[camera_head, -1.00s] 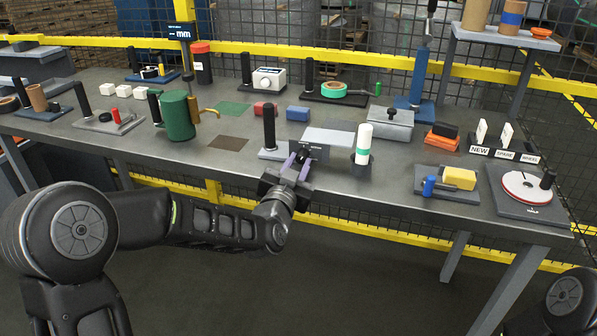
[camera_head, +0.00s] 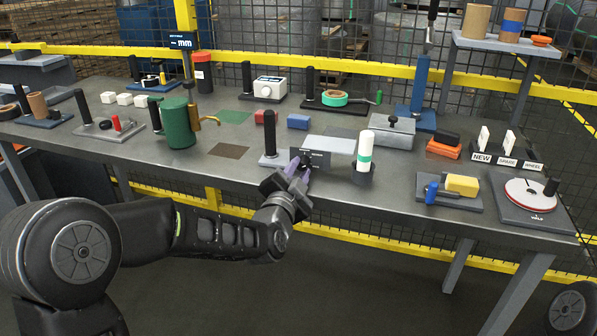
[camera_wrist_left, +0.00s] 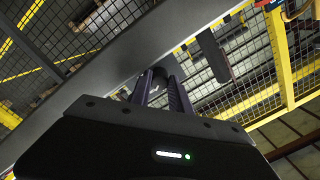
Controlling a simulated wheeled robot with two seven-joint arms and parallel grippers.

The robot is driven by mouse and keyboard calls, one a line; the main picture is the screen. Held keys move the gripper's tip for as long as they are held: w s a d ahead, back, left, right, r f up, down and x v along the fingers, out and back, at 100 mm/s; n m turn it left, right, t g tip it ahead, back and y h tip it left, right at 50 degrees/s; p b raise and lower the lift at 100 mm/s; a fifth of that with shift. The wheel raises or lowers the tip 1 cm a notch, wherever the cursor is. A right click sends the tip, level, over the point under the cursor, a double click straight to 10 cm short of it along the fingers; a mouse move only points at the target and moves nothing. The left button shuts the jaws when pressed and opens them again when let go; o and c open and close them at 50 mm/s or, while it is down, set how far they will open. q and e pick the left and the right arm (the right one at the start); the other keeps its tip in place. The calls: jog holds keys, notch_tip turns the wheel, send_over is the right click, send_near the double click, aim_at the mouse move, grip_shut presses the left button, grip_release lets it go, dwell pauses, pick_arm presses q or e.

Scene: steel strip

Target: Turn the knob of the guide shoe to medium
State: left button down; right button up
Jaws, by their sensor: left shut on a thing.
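The guide shoe (camera_head: 320,158) stands near the front edge of the bench, with a dark upright plate facing me that carries small pale marks too small to read. A black post (camera_head: 269,132) rises from its grey base on the left. My left gripper (camera_head: 301,166) comes from the front, its purple fingers shut on the small dark knob at the plate. In the left wrist view, the dark round knob (camera_wrist_left: 158,77) sits between the fingertips (camera_wrist_left: 160,85). The knob's setting is hidden by the fingers. My right gripper is out of view.
A white cylinder with a green band (camera_head: 365,152) stands in a dark holder just right of the guide shoe. A green jug (camera_head: 180,125) stands to the left. A yellow block (camera_head: 462,185) lies farther right. Open floor lies in front of the bench.

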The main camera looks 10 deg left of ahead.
pick_arm(q)
jog(key=c, duration=1.2)
grip_release()
jog(key=shift+f, duration=0.1)
jog(key=shift+n, duration=0.3)
